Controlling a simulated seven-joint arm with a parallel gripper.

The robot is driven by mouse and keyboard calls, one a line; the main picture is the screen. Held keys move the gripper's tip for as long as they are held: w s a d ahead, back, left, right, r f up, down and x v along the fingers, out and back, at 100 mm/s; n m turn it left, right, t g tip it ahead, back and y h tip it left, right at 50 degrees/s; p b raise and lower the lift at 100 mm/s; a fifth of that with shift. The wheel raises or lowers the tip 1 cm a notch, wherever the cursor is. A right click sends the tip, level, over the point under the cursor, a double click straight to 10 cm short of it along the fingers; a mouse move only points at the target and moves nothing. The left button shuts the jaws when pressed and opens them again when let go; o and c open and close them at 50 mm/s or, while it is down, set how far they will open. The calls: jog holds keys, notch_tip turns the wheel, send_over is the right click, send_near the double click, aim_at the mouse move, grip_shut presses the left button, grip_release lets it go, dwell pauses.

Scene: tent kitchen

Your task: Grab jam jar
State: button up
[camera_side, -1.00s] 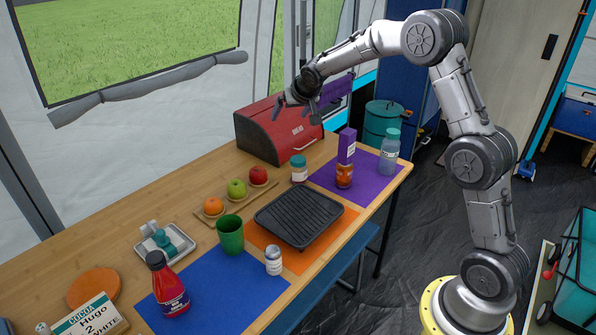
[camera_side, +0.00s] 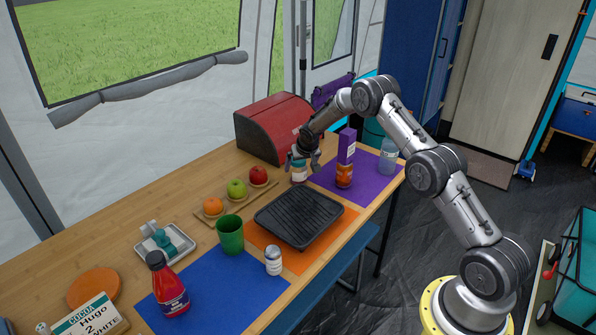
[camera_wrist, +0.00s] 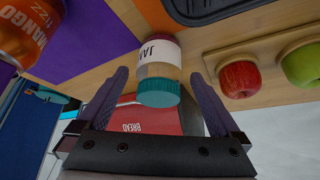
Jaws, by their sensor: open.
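The jam jar (camera_wrist: 161,56) shows in the wrist view with a white label reading "JA" and a teal lid (camera_wrist: 158,93). It lies between my gripper's two open fingers (camera_wrist: 162,95), with visible space on both sides. In the side view the jam jar (camera_side: 298,172) stands on the wooden table in front of the red bread box. My gripper (camera_side: 304,160) is lowered over it, fingers pointing down, and hides its lid and upper part.
The red bread box (camera_side: 272,128) stands close behind. A red apple (camera_side: 258,175) and the black grill (camera_side: 299,217) are near at left and front.

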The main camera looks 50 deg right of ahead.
aim_at(298, 171)
jog(key=shift+x, duration=2.8)
jog(key=shift+c, duration=0.2)
jog(key=shift+a, duration=0.1)
jog(key=c, duration=1.4)
grip_shut()
jog(key=shift+r, duration=0.15)
